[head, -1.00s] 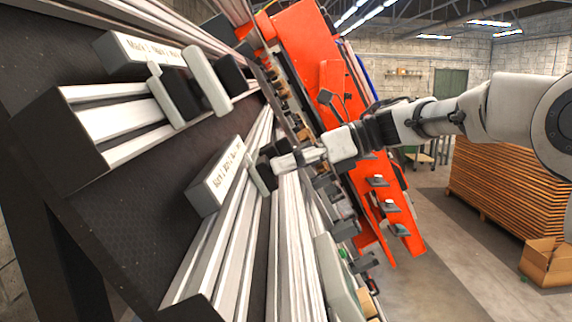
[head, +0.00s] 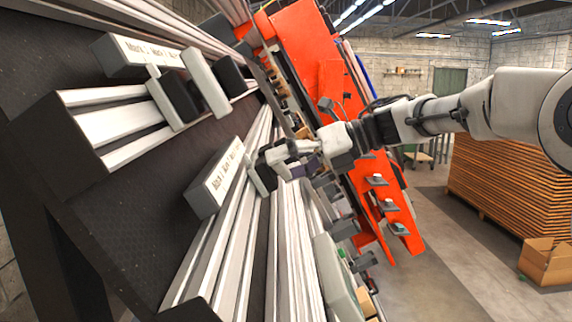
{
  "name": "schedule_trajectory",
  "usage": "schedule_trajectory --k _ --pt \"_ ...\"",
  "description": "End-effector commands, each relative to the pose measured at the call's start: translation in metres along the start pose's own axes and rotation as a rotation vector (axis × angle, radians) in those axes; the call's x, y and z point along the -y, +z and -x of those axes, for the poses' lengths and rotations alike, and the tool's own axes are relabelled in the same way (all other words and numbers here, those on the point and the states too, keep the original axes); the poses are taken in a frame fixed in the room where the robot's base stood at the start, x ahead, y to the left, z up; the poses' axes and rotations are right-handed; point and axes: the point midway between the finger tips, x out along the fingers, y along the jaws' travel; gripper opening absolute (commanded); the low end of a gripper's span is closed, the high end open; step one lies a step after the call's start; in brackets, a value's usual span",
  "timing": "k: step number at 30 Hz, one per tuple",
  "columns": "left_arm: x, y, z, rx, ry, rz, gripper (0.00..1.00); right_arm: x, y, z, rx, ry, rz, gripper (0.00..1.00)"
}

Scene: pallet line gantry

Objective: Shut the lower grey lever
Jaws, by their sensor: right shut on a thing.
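The lower unit is a grey labelled block (head: 216,180) on the silver rails, with a dark part (head: 262,178) at its right end. My right gripper (head: 274,157) is at that end, shut on the lower grey lever. The lever is mostly hidden behind the fingers, so its exact angle is hard to tell. Above and to the left is an upper labelled block (head: 135,55) with a light grey lever (head: 206,82) standing out beside its black part. My left gripper is not in view.
Silver rails (head: 232,250) run along the dark panel (head: 120,235) below the gripper. An orange frame (head: 310,60) with small shelves stands behind my right arm.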

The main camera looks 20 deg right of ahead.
Motion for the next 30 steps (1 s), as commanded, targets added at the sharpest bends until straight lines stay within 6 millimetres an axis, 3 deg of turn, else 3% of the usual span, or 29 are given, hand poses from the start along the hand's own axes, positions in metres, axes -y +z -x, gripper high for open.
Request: schedule_trajectory --k 18,30 --pt "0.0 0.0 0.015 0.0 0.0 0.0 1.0 -0.001 0.0 0.0 -0.001 -0.069 -0.562 0.48" --pt "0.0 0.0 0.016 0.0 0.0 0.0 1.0 -0.001 0.0 -0.001 -0.002 -0.096 -0.777 0.48"
